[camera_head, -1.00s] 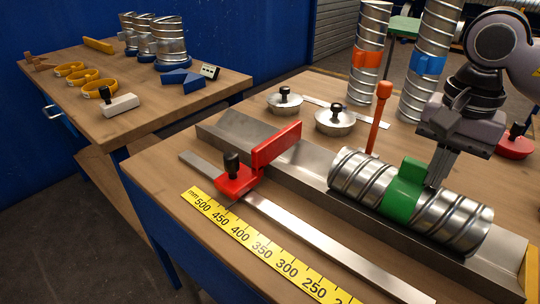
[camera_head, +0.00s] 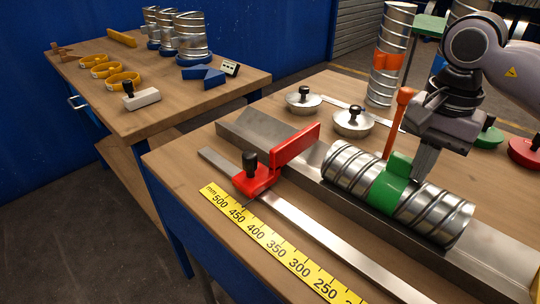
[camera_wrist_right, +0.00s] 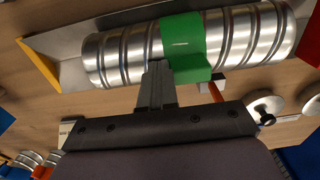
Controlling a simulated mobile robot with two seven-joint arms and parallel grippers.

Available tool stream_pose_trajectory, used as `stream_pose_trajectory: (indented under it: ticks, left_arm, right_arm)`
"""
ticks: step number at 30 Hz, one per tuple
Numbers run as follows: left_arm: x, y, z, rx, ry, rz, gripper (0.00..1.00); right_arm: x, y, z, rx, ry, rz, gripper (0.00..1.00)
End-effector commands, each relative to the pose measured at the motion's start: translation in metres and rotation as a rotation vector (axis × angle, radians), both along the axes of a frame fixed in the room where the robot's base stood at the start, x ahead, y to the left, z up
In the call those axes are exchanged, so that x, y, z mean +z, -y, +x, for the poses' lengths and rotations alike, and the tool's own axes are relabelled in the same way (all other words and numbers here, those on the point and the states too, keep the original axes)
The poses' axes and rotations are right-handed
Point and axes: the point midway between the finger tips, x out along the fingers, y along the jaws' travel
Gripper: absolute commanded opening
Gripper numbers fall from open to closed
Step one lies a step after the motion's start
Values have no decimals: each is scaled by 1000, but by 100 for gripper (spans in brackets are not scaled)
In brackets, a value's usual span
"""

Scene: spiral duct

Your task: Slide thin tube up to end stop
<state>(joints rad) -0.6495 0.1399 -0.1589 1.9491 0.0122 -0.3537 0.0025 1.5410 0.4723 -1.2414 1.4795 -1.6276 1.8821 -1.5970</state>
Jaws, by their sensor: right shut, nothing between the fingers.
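The thin ribbed metal tube (camera_head: 344,168) lies in a grey metal trough and has a green band (camera_head: 392,182) around its middle. The red end stop (camera_head: 296,145) with its black knob is clamped on the flat rail, its plate reaching over the trough. The tube's left end is close to the plate; I cannot tell whether they touch. My right gripper (camera_head: 420,174) is shut and empty, its fingertips at the tube just right of the green band. In the right wrist view the fingers (camera_wrist_right: 156,78) are together against the band's side. My left gripper is not in view.
A yellow millimetre scale (camera_head: 268,237) runs along the front of the rail (camera_head: 330,240). Lidded metal caps (camera_head: 353,121) and an upright orange-banded tube (camera_head: 389,60) stand behind. A second bench (camera_head: 90,90) is at left.

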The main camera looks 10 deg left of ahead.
Motion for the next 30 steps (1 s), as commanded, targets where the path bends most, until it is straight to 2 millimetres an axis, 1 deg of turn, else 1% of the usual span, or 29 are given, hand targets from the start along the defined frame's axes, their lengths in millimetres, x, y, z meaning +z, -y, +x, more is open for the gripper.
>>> stream_pose_trajectory:
  ticks: [30]
  left_arm:
    - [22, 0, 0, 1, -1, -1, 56]
  right_arm:
    - [1, -44, 27, 1, 0, 1, 0]
